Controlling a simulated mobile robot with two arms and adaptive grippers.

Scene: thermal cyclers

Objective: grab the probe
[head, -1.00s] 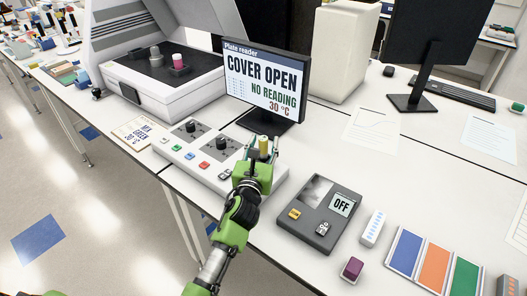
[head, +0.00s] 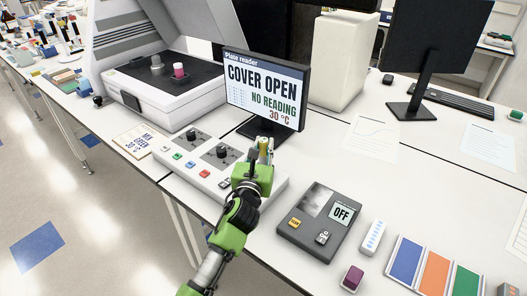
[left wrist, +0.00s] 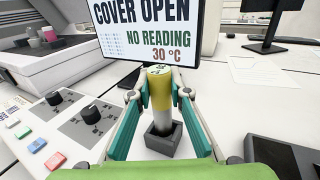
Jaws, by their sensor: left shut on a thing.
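The probe (left wrist: 160,108) is an upright cylinder with a yellow upper part and a pale lower part. In the left wrist view its lower end stands in a small dark square holder (left wrist: 163,148). My left gripper (head: 264,149) is shut on the probe's yellow upper part, one finger on each side. In the head view the gripper hides most of the probe and its holder. My right gripper is in neither view.
A control panel (head: 207,163) with knobs and coloured buttons lies beside the gripper. Close behind stands the plate reader screen (head: 290,113), reading "COVER OPEN". A dark device (head: 310,239) showing "OFF" is to the right.

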